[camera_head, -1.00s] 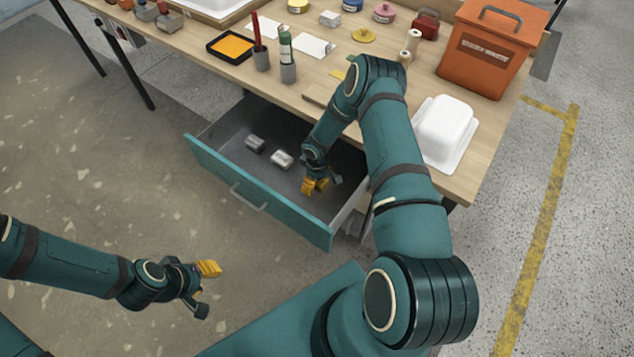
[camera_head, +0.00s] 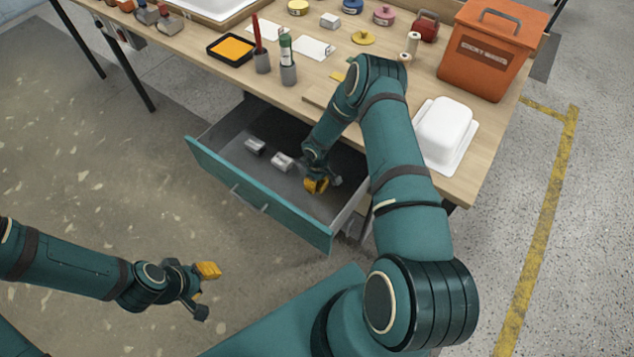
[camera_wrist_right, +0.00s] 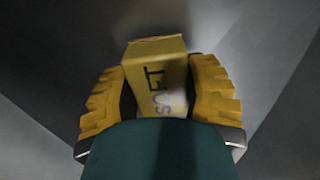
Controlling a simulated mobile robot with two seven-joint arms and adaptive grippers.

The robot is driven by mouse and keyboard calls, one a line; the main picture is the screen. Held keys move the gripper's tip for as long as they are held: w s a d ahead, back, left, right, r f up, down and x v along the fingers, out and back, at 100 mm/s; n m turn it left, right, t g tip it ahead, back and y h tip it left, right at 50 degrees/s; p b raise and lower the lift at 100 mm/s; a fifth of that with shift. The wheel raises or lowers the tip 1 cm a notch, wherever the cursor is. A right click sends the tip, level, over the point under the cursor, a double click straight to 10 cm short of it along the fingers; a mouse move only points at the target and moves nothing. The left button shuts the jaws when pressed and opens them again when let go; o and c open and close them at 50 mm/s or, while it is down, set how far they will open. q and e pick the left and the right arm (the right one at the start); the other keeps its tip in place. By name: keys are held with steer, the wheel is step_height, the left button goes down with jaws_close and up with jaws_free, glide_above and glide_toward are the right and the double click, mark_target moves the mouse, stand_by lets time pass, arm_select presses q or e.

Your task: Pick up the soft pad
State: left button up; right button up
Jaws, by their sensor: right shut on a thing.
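The soft pad (camera_wrist_right: 158,80) is a yellowish block with dark lettering that reads partly as "SOFT". In the right wrist view it sits between the yellow fingers of my right gripper (camera_wrist_right: 160,98), which is shut on it. In the head view my right gripper (camera_head: 317,185) is down inside the open drawer (camera_head: 225,168), toward its right end; the pad is hard to make out there. My left gripper (camera_head: 208,291) hangs over the floor at lower left, away from the drawer, with its fingers apart and empty.
Two small grey blocks, one (camera_head: 255,145) and another (camera_head: 281,162), lie in the drawer left of my right gripper. The workbench (camera_head: 320,88) overhangs the drawer's back.

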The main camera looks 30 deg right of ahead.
step_height(320, 180, up, 27)
steer(key=p, duration=0.4)
stand_by(0.4)
steer(key=shift+o, duration=0.6)
stand_by(0.9)
